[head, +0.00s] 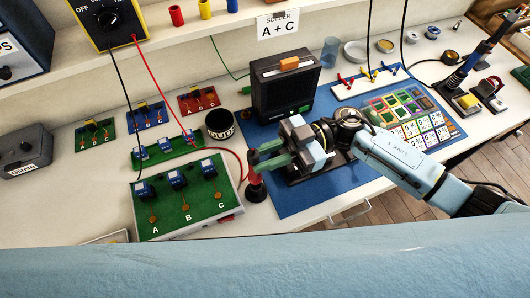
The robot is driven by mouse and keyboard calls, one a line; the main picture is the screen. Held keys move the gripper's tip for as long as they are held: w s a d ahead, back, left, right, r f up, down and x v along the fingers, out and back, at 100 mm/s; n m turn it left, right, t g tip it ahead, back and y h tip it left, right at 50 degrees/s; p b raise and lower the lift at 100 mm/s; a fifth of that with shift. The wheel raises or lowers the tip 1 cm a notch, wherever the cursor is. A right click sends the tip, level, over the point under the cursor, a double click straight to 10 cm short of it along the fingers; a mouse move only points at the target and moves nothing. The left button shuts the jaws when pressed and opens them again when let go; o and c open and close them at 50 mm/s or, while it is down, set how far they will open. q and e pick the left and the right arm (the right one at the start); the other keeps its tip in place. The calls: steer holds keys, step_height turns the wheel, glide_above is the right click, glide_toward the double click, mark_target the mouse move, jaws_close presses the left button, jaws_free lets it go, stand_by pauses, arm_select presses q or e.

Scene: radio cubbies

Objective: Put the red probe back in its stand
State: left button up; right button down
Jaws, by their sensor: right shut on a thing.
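My right gripper (266,157) reaches in from the right, over the left edge of the blue mat. Its greenish fingertips are shut on the red probe (253,166), which looks roughly upright. A red lead runs from the meter (107,22) toward the probe. A dark, short upright piece (257,191) sits directly below the probe, by the right edge of the large green board; it looks like the stand. I cannot tell whether the probe's tip is inside it or just above it. My left gripper is not in view.
The large green board (200,222) lies just left of the gripper. A dark round cup (219,124) and a black box radio (283,82) stand behind. Smaller boards, a grey box (24,150) and a blue mat (308,202) cover much of the bench.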

steer(key=shift+p, duration=0.3)
stand_by(0.5)
steer(key=shift+f, duration=0.3)
stand_by(0.3)
steer(key=shift+f+b, duration=1.05)
steer(key=shift+f, duration=0.45)
steer(key=shift+c, duration=2.1)
jaws_free()
